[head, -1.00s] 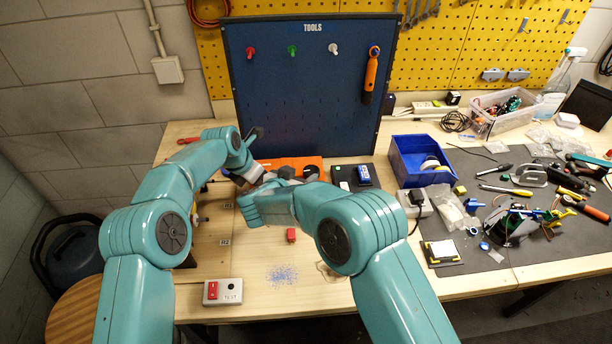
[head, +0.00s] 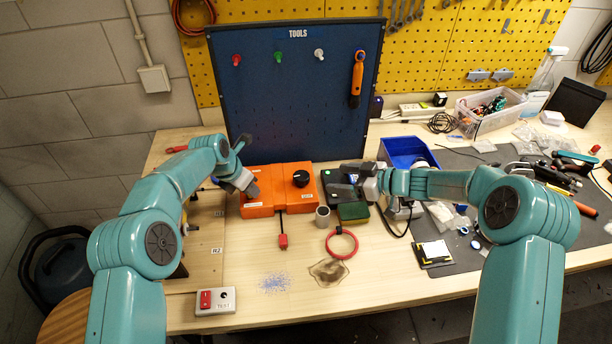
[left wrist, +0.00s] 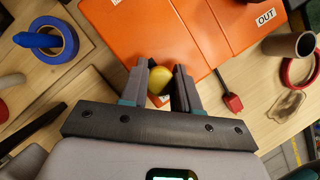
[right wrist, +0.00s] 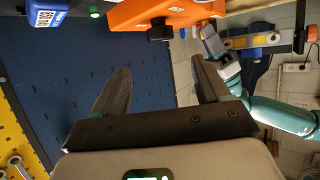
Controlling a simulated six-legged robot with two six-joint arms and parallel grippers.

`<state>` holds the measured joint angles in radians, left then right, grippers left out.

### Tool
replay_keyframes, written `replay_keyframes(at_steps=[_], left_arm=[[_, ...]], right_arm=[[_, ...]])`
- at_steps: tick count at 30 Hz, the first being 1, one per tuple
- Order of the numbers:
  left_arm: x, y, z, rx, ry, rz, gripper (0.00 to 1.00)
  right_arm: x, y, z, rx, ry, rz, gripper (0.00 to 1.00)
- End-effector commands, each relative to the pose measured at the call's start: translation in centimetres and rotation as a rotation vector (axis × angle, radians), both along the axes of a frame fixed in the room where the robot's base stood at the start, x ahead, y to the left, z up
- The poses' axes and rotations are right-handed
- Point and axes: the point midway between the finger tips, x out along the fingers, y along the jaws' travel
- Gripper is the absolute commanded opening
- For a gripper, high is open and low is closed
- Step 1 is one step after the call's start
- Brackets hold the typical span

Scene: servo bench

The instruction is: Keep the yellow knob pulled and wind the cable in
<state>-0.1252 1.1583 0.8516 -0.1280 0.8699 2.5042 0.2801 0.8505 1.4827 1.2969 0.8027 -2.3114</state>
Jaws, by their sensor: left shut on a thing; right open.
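The orange box (head: 262,204) stands on the bench with a black knob (head: 300,178) on top. A short black cable (head: 281,222) runs from its front to a red plug (head: 283,241) on the wood. My left gripper (head: 249,188) is at the box's left end. In the left wrist view its jaws are shut on the yellow knob (left wrist: 158,80), beside the orange side. The head view does not show the yellow knob clearly. My right gripper (head: 350,180) is open and empty, right of the box and apart from the black knob, which also shows in the right wrist view (right wrist: 160,31).
Beside the right gripper are a green block (head: 353,212), a grey cup (head: 322,217) and a dark box (head: 335,188). A red ring (head: 342,257) lies in front. A blue bin (head: 402,150) stands behind. The tool panel (head: 290,100) rises at the back.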

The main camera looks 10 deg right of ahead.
Motion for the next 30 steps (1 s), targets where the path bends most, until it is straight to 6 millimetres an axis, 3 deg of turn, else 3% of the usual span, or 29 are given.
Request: replay_keyframes(at_steps=[18, 30], left_arm=[[-0.1, 0.0, -0.1, 0.0, 0.003, -0.001, 0.03], [-0.1, -0.1, -0.1, 0.0, 0.003, -0.001, 0.03]], right_arm=[[5.7, 8.0, -4.1, 0.006, -0.005, 0.007, 0.75], [6.4, 8.9, -4.5, 0.007, -0.004, 0.004, 0.75]])
